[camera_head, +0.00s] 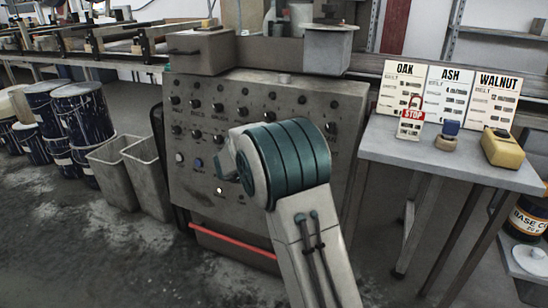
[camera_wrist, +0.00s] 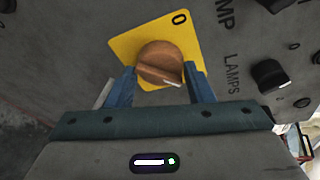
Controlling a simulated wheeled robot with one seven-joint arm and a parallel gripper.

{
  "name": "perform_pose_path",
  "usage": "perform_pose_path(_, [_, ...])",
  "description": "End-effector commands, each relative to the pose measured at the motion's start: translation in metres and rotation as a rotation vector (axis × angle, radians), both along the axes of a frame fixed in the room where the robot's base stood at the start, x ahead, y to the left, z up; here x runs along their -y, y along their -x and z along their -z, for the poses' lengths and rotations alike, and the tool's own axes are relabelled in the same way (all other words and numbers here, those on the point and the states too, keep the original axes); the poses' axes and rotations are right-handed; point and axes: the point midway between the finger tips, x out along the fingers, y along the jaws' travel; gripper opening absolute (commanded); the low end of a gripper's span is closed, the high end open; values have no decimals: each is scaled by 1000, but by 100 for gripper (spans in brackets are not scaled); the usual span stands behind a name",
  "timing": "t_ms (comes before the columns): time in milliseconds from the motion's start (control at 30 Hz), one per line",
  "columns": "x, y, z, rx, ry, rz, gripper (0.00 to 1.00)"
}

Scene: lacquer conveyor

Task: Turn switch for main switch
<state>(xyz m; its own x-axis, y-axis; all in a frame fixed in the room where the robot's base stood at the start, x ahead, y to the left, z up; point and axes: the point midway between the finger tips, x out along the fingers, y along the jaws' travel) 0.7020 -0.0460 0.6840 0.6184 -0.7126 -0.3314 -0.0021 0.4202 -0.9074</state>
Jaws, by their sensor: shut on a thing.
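The main switch (camera_wrist: 160,62) is an orange-brown rotary knob on a yellow plate (camera_wrist: 126,48) in the wrist view. A "0" is printed near the plate's upper right corner. The knob's pale mark lies at its lower right edge, away from the "0". My gripper (camera_wrist: 162,86) has its two blue fingers on either side of the knob, shut on it. In the head view my arm covers the switch and the fingers against the grey control panel (camera_head: 255,100).
Several black knobs surround the switch; one black knob (camera_wrist: 270,74) sits right of the "LAMPS" label. Grey bins (camera_head: 108,170) and blue drums (camera_head: 80,115) stand left of the panel.

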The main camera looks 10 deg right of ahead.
Motion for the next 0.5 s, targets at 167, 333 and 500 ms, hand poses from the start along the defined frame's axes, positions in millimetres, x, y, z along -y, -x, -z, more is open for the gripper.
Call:
perform_pose_path(167, [-1,-1,-5,19,-11,0,24])
perform_pose_path(333, [0,-1,-5,20,-12,1,24])
perform_pose_path(500, [0,-1,-5,19,-11,2,53])
